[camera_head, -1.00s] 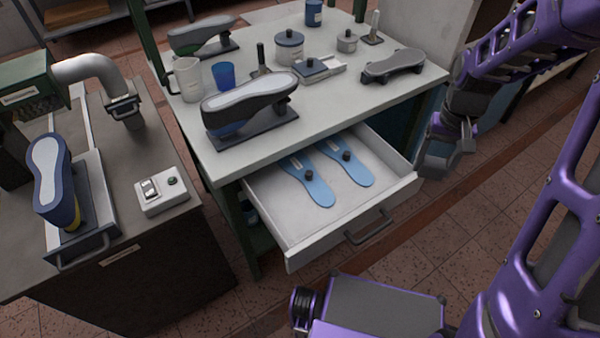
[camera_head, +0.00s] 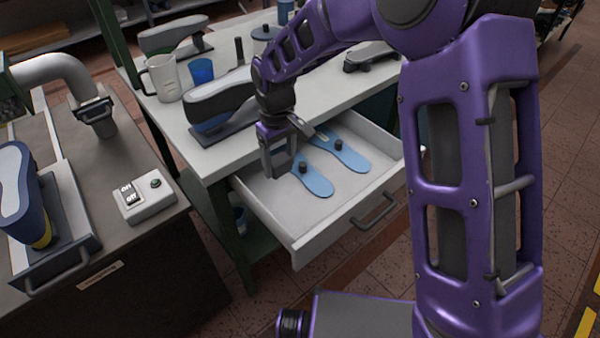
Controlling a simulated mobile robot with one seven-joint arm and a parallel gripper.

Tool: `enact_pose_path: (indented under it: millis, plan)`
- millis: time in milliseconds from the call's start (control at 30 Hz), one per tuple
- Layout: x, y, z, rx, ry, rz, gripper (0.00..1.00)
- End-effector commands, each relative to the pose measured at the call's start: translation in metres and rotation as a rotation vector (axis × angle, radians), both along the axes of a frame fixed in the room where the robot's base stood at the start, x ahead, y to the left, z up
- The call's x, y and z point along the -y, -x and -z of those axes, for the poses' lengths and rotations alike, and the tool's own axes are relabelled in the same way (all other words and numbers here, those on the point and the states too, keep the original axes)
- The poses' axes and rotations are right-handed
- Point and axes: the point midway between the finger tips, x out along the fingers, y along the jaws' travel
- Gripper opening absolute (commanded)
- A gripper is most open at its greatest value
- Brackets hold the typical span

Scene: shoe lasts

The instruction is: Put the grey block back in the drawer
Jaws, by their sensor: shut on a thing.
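The drawer (camera_head: 340,226) of the workbench stands pulled open. Two blue flat sole-shaped pieces (camera_head: 345,153) with dark knobs lie in it. My gripper (camera_head: 280,148) points down at the drawer's left rear part, close to the bench edge. It is shut on the grey block (camera_head: 279,163), which is small and partly covered by the fingers. The block is beside the left blue piece in the picture. I cannot tell whether it touches the drawer floor.
At left, a machine table holds a switch box (camera_head: 145,198). The drawer's front part is bare.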

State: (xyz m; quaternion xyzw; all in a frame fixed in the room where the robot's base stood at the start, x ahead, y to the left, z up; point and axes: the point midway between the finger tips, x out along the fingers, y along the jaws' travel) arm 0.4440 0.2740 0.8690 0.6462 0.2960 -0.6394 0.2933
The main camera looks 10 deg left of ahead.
Motion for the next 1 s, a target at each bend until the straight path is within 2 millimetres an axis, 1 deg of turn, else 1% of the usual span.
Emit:
enact_pose_path:
  millis: [33, 200, 300, 467, 667, 1000]
  plan:
    - [-0.002, 0.001, 0.011, -0.003, 0.002, -0.007, 0.24]
    - [-0.002, 0.001, 0.043, -0.003, 0.002, -0.007, 0.24]
    - [-0.002, 0.001, 0.055, -0.003, 0.002, -0.007, 0.24]
    - [-0.001, 0.001, 0.066, -0.002, 0.001, -0.006, 0.24]
    - [-0.001, 0.001, 0.094, -0.003, 0.001, -0.005, 0.24]
    - [-0.001, 0.001, 0.098, 0.0, 0.0, -0.004, 0.24]
